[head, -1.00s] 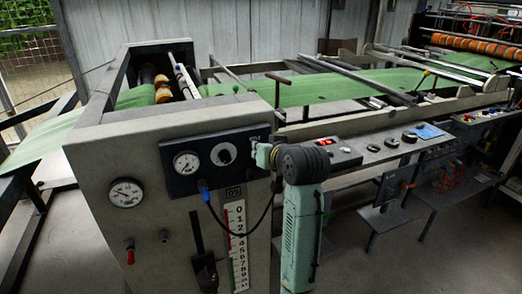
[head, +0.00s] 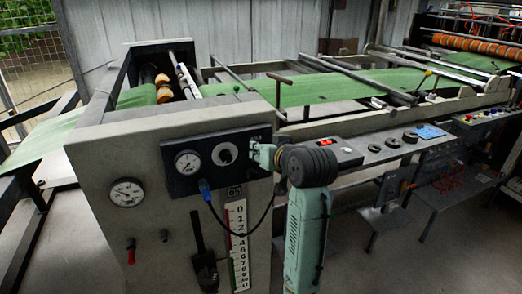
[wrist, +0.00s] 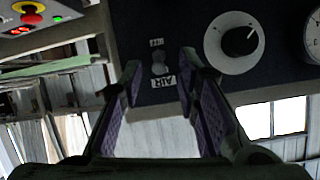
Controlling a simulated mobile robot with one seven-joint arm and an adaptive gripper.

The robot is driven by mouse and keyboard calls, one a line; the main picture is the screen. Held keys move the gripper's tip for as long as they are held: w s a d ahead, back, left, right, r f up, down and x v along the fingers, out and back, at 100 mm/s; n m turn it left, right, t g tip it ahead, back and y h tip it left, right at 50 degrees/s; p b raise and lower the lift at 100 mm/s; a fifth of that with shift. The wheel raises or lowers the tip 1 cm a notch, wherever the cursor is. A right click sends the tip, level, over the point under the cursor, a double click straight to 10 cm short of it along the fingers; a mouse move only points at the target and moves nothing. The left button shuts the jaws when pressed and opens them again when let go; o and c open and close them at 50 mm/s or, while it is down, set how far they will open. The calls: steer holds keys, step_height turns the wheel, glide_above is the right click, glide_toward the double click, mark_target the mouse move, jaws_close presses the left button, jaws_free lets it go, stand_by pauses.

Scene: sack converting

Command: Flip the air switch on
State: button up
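The air switch (wrist: 159,66) is a small toggle on the dark control panel (head: 183,184), beside a label reading AIR that appears upside down in the wrist view. I cannot tell which way its lever points. My gripper (wrist: 159,80) is open, with its two purple-padded fingers apart. In the wrist view the switch shows between the fingertips, and I see no clear contact. In the head view my gripper (head: 262,156) is at the right end of the panel, and the switch is not clearly visible there.
A white dial with a black knob (wrist: 238,41) is close to the switch. A red and yellow emergency button (wrist: 27,8) shows at the wrist view's corner.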

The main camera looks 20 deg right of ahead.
steer(key=v, duration=1)
